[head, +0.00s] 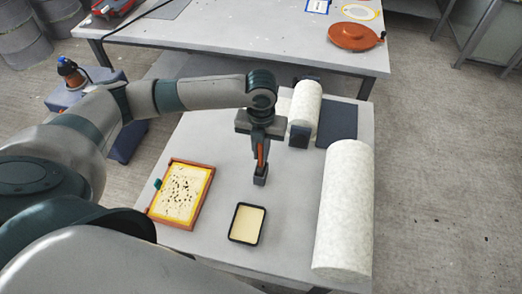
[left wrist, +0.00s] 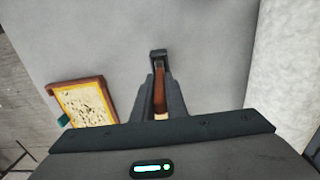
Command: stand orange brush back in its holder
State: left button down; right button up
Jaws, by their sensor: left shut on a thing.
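My left gripper (head: 261,143) hangs over the middle of the light grey table, shut on the orange brush (head: 261,156), which is upright, its lower part showing below the fingers. A small dark grey holder (head: 260,177) is directly under the brush, and the brush's lower end meets it. In the left wrist view the orange-brown brush (left wrist: 159,92) runs between the two fingers towards the dark holder (left wrist: 158,54). How deep the brush is in the holder I cannot tell. My right gripper is not in view.
A black tray with cream contents (head: 233,236) and an orange-framed yellow panel (head: 160,209) lie nearby. A large white roll (head: 345,210) is at the right. A smaller white roll on a dark stand (head: 305,110) is behind the gripper. Table between them is clear.

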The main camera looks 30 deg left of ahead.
pick_arm(q)
jog(key=shift+p, duration=0.45)
jog(key=c, duration=1.7)
grip_release()
jog(key=shift+r, duration=0.15)
jog(key=shift+r+b, duration=0.3)
jog(key=shift+r, duration=0.2)
jog(key=shift+r+b, duration=1.8)
jog(key=shift+r, duration=6.25)
